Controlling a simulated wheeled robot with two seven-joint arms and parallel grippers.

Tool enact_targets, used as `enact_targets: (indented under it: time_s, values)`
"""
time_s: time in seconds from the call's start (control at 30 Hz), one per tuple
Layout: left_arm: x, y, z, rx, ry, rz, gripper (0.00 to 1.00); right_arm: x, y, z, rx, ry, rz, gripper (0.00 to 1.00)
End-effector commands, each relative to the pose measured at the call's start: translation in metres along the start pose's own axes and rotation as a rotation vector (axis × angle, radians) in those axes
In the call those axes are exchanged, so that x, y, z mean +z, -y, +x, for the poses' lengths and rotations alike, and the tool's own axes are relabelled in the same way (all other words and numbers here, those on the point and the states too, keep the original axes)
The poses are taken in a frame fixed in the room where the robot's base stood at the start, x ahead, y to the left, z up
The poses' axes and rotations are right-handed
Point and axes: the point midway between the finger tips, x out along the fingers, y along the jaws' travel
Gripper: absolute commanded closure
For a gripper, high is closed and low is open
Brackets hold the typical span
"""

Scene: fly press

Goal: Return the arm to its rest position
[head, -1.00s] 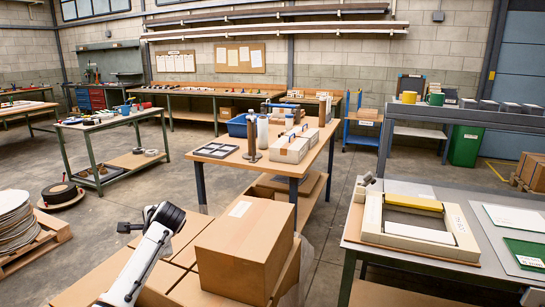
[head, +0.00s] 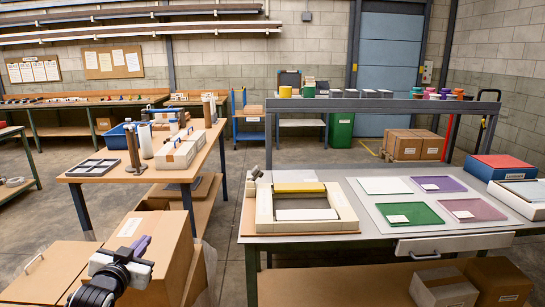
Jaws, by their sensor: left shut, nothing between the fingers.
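My left gripper (head: 140,244) is at the lower left of the head view, at the end of my arm coming up from the bottom edge. Its fingers are together with nothing between them, and they show purplish against the cardboard box (head: 157,250) behind. The gripper appears in front of the box; whether it touches it cannot be told. My right gripper is not in view.
A bench (head: 380,228) at the right bears a cream frame with a yellow bar (head: 299,188) and coloured sheets. A narrower table (head: 140,176) with a blue bin stands behind the boxes. Open floor (head: 225,262) lies between them.

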Motion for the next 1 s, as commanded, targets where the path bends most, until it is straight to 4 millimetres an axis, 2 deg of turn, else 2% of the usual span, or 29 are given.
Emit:
enact_targets:
  time_s: [0.03, 0.17, 0.27, 0.4, 0.47, 0.6, 0.8, 0.9, 1.0]
  values:
    - [0.023, -0.016, -0.01, 0.023, 0.027, 0.0, 1.0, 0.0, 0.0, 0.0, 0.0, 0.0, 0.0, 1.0]
    - [0.081, -0.057, -0.041, 0.082, 0.098, -0.009, 1.0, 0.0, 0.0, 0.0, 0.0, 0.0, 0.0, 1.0]
    - [0.125, -0.089, -0.073, 0.129, 0.157, -0.021, 1.0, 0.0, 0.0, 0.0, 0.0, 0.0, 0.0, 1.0]
    - [0.182, -0.132, -0.127, 0.194, 0.243, -0.047, 1.0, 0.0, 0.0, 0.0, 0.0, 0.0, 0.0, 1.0]
    - [0.204, -0.148, -0.153, 0.22, 0.281, -0.061, 1.0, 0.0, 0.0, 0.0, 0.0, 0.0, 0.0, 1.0]
    - [0.25, -0.185, -0.221, 0.277, 0.375, -0.101, 1.0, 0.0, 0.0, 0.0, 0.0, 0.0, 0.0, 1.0]
    - [0.29, -0.221, -0.312, 0.335, 0.494, -0.163, 1.0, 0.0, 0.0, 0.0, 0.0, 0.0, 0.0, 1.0]
    - [0.298, -0.231, -0.342, 0.35, 0.532, -0.185, 1.0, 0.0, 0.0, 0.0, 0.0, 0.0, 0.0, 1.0]
    - [0.302, -0.236, -0.358, 0.357, 0.554, -0.197, 1.0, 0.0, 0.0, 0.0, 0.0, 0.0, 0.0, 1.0]
